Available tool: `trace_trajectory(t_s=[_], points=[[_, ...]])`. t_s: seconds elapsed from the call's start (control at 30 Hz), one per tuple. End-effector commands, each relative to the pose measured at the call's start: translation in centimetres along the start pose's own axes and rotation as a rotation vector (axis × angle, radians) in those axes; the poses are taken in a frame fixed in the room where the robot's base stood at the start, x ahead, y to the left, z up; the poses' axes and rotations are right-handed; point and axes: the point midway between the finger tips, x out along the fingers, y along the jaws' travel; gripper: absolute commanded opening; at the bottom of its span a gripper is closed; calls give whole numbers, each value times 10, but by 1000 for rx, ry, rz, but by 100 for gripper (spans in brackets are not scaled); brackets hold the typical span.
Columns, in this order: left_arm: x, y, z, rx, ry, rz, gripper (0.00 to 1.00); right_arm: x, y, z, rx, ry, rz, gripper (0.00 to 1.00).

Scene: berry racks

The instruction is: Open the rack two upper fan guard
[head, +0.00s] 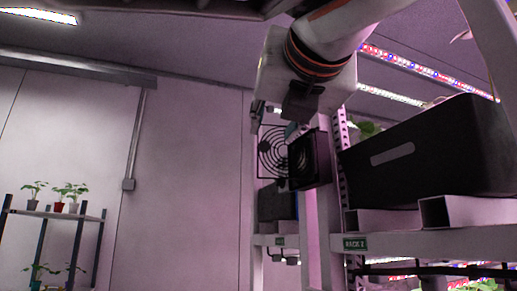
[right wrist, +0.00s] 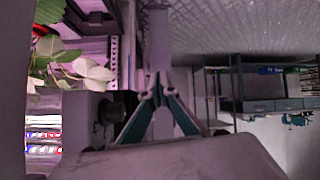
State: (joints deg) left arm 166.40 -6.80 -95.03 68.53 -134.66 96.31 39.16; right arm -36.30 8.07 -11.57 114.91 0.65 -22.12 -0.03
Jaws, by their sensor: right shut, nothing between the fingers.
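The fan guard (head: 272,152), a round black wire grille, shows in the head view left of a dark square fan housing (head: 322,158) on the rack post. The guard appears swung out from the housing, its rings facing me; its hinge side is unclear. Contact and finger opening cannot be told. My right gripper (right wrist: 157,92) is shut and empty in the right wrist view, its fingertips together.
A green label (head: 355,244) reading RACK 2 is on the rack beam. A large dark bin (head: 430,150) stands on that rack at right. A plant (right wrist: 75,65) is close at left in the right wrist view. A shelf with potted plants (head: 60,215) is far left.

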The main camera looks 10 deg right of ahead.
Motion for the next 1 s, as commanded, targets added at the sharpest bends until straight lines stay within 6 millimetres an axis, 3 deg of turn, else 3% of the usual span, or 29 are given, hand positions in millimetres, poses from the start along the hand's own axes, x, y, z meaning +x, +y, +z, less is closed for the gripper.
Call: trace_trajectory(t_s=[0.1, 0.3, 0.63, 0.67, 0.77, 0.87, 1.0], points=[[-22, 0, 0, 1, -2, 0, 32, 0, 0, 0, 0, 0, 0, 0], [-43, 0, 0, -1, 0, -1, 32, 0, 0, 0, 0, 0, 0, 0], [-47, 0, 0, 0, 1, 0, 32, 0, 0, 0, 1, 0, 0, 0], [-47, 0, 0, 0, 1, 0, 30, 0, 0, 0, 1, 0, 0, 0], [-44, -3, -5, 4, 13, -10, 4, 0, 0, 0, 1, 0, 0, 0], [-30, -16, -26, 23, 68, -60, 0, 0, 0, 0, 1, 0, 0, 0], [0, -56, -88, 63, 227, -226, 0, 0, -1, 0, 1, -1, 0, 0]])
